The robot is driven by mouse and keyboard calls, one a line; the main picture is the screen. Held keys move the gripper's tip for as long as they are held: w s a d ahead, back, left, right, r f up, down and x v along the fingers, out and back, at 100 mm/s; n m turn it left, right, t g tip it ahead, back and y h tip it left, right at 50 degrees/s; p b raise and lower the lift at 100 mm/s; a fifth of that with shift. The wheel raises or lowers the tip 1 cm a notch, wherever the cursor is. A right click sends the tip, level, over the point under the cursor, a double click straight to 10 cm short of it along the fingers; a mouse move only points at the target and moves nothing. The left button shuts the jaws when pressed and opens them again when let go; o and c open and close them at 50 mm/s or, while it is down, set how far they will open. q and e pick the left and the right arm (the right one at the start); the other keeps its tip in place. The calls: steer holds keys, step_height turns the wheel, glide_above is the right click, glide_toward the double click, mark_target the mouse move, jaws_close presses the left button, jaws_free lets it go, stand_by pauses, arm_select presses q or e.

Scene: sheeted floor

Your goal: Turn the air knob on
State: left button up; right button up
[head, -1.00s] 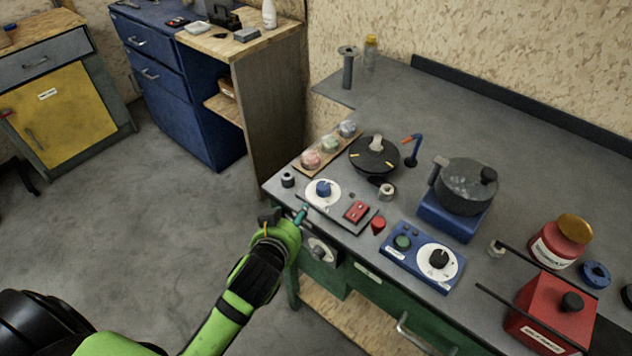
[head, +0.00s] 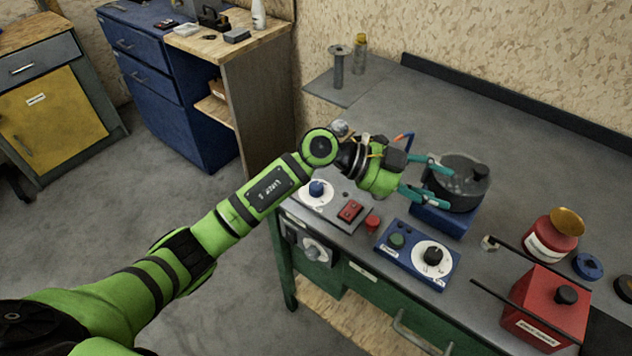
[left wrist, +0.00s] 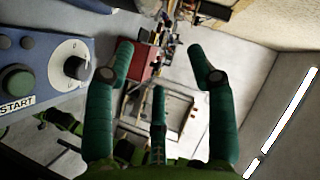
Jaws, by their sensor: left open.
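Several knobs are in view; I cannot read which one is labelled air. A blue knob (head: 317,188) sits on a white dial at the left of the bench. A black knob (head: 432,256) sits on a white dial on the blue control box (head: 391,262); it also shows in the left wrist view (left wrist: 75,67), left of the fingers. Another knob (head: 314,252) is on the bench's front face. My left gripper (head: 441,187) is open and empty, above the bench beside the dark pot (head: 458,190), behind the blue box. My right gripper is not in view.
A red switch block (head: 350,211) and red cap (head: 372,223) stand by the blue box. A red box (head: 545,310) with dark rods and a red jar (head: 550,240) are at the right. My left arm hides items behind the blue knob.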

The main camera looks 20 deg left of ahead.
mark_target(316, 185)
arm_select(q)
steer(key=w+a+f+y, duration=0.1)
steer(key=a+f+y, duration=0.1)
steer(key=a+y, duration=0.1)
steer(key=w+a+f+n+g+y, duration=0.1)
steer(key=a+f+y, duration=0.1)
steer(key=a, duration=0.4)
steer(key=w+a+f+y, duration=0.1)
steer(key=a+f+y, duration=0.1)
steer(key=a+y, duration=0.2)
steer(key=shift+w+a+f+n+g+y, duration=0.2)
steer(key=shift+w+n+g+y, duration=0.1)
steer(key=shift+w+n+y, duration=0.1)
steer(key=a+n+y, duration=0.1)
steer(key=a, duration=0.2)
steer(key=a+r+y, duration=0.1)
steer(key=a+y, duration=0.1)
steer(key=a, duration=0.1)
steer(key=a+n+y, duration=0.1)
steer(key=a, duration=0.2)
steer(key=shift+w+r+n+g, duration=0.25)
steer(key=shift+w+n+g, duration=0.05)
steer(key=shift+a+y, duration=0.3)
step_height(316, 185, down, 6)
steer(key=shift+r+p, duration=0.15)
steer(key=shift+p, duration=0.8)
steer(key=shift+f, duration=0.6)
jaws_close()
